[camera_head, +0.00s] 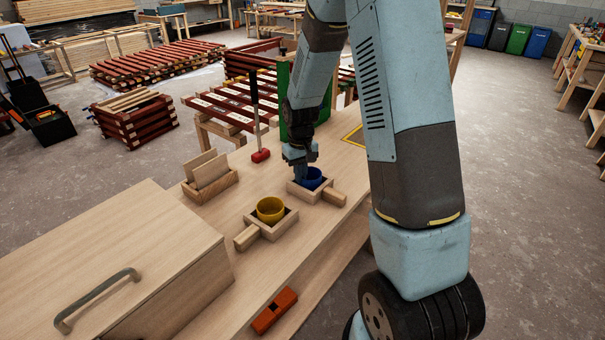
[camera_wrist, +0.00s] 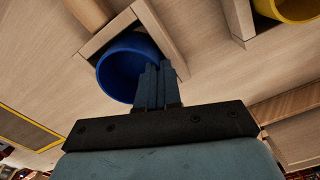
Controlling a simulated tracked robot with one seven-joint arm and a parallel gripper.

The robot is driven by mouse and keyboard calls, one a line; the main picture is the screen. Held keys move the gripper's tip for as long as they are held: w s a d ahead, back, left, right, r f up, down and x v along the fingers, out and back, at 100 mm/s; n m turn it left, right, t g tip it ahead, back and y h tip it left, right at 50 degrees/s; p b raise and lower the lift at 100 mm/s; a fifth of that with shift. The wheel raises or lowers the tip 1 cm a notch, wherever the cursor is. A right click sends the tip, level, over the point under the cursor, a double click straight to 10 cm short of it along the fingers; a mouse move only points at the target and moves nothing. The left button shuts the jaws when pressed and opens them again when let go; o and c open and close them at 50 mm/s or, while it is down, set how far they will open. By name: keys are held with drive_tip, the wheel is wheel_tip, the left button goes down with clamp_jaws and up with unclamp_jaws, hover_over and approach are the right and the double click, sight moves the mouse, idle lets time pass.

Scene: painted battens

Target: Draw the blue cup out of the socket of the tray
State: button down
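The blue cup (camera_head: 313,179) sits in the square socket of a small wooden tray (camera_head: 304,194) with a block handle at its right. In the wrist view the blue cup (camera_wrist: 122,72) is inside the tray's frame (camera_wrist: 151,20). My gripper (camera_head: 300,173) points down at the cup's left side. In the wrist view my gripper's fingers (camera_wrist: 158,72) are close together at the cup's rim, one seemingly inside the wall and one outside. They look shut on the wall. The cup's lower part is hidden in the socket.
A yellow cup (camera_head: 270,208) sits in a similar tray next to it. A large box with a handle (camera_head: 110,270) fills the near left. A red block (camera_head: 274,311) lies near the front edge.

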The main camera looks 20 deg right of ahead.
drive_tip(key=shift+r, duration=0.15)
idle(0.4)
drive_tip(key=shift+s+r, duration=0.1)
drive_tip(key=shift+r, duration=2.35)
drive_tip(key=shift+r, duration=1.5)
